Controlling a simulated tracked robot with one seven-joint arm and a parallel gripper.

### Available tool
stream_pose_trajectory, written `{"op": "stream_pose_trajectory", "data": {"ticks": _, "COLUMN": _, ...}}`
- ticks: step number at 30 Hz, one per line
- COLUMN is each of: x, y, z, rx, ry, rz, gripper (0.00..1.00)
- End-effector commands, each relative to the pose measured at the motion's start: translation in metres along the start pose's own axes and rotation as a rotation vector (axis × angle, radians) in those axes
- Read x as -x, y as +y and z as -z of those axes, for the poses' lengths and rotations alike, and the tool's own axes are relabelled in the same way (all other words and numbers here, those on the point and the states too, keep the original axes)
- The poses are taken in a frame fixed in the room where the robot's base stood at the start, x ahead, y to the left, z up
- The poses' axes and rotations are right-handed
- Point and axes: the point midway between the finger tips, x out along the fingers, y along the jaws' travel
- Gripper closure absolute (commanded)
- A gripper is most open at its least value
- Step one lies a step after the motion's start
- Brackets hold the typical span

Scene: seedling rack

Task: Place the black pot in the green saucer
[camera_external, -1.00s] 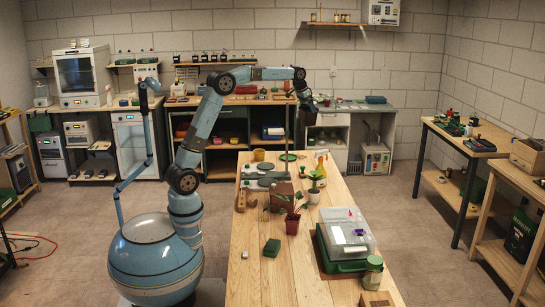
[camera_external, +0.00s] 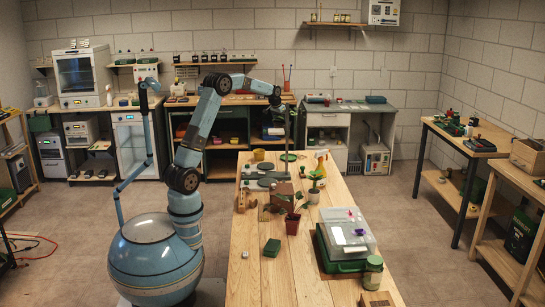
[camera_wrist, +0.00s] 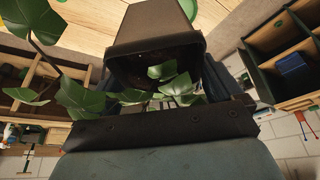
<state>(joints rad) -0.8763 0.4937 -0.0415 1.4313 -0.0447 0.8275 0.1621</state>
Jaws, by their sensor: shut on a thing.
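The black pot (camera_wrist: 155,22) shows in the wrist view, dark and square-rimmed, with a green leafy plant (camera_wrist: 75,98) around its mouth. My gripper (camera_wrist: 163,82) is shut on the pot, one finger on each side. In the external view my gripper (camera_external: 281,104) is above the far end of the wooden table; the pot is too dark there to make out against the cabinets. A green saucer (camera_external: 288,157) lies flat at the table's far end, below my gripper and apart from it. Part of a green round thing (camera_wrist: 188,4) shows at the wrist view's top edge.
A lidded clear box (camera_external: 346,238) is nearer on the right. The table's near left is mostly clear.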

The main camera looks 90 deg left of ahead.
Motion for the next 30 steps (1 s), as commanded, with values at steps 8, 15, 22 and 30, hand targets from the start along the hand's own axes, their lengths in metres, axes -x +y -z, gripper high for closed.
{"op": "stream_pose_trajectory", "data": {"ticks": 8, "x": -0.047, "y": -0.037, "z": -0.041, "rx": 0.065, "ry": 0.0, "rz": 0.026, "gripper": 0.9}}
{"op": "stream_pose_trajectory", "data": {"ticks": 15, "x": -0.068, "y": -0.044, "z": -0.037, "rx": 0.076, "ry": 0.001, "rz": 0.031, "gripper": 0.9}}
{"op": "stream_pose_trajectory", "data": {"ticks": 22, "x": -0.098, "y": -0.046, "z": -0.007, "rx": 0.075, "ry": 0.001, "rz": 0.03, "gripper": 0.9}}
{"op": "stream_pose_trajectory", "data": {"ticks": 30, "x": -0.136, "y": -0.048, "z": 0.023, "rx": 0.075, "ry": 0.0, "rz": 0.031, "gripper": 0.9}}
